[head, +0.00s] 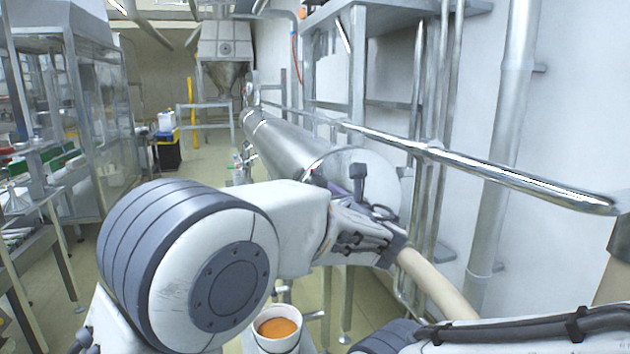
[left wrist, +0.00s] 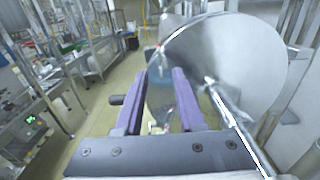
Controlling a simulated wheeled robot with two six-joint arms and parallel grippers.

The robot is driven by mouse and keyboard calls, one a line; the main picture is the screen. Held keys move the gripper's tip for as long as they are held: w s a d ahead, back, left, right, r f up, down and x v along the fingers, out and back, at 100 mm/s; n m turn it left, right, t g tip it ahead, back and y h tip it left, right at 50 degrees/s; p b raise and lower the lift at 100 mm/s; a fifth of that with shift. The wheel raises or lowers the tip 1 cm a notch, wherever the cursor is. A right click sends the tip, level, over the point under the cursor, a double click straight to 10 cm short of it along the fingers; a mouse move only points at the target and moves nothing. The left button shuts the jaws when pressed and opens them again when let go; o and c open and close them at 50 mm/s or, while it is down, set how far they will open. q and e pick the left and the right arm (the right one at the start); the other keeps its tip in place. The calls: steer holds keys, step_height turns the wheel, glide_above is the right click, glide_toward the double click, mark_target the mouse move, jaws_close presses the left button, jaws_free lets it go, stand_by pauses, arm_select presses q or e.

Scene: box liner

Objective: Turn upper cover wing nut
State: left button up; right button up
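The round end cover (head: 384,176) closes the near end of a long horizontal steel cylinder (head: 285,140). My left gripper (head: 358,182) is in front of this cover, and the wrist hides part of its lower left. The left wrist view shows the gripper (left wrist: 158,85) with two purple fingers apart and nothing clearly held between them. The big pale cover (left wrist: 235,60) fills the upper right there, beyond the right finger. I cannot make out the upper wing nut for certain in either view. My right gripper is not seen; only white arm parts show at the bottom right.
A chrome rail (head: 480,168) runs past the cylinder on the right, with vertical pipes (head: 505,120) by the wall. A white cup with orange contents (head: 278,328) is below my left arm. A glazed machine (head: 85,100) stands left; the floor (head: 185,175) between is open.

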mark_target(314, 180)
arm_select(q)
steer(key=p+x, duration=0.1)
steer(key=x, duration=0.6)
jaws_close()
